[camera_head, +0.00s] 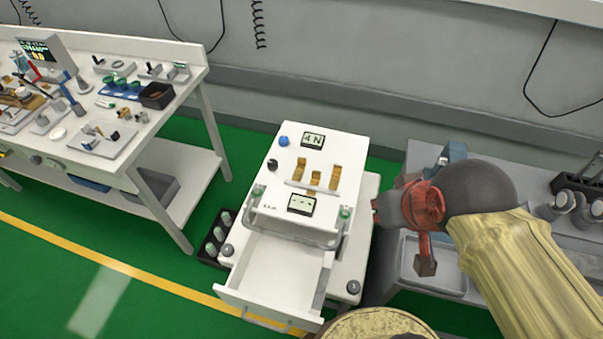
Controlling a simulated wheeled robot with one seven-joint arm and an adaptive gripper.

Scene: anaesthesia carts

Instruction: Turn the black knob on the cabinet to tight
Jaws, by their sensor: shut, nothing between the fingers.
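The white cabinet (262,192) stands in the middle of the view. The small round black knob (272,163) is on the left of its top panel, below a blue knob (283,141). My gripper (377,211) is right of the cabinet, apart from the black knob and touching nothing that I can make out. It is shut and empty. The knob's pointer and any tight mark are too small to read.
The cabinet's lower drawer (268,278) is pulled open. Its panel has displays (313,140) and brass-coloured levers (333,177). A white workbench (150,125) with many items stands left. A grey bench (575,230) stands right. Green floor separates cabinet and workbench.

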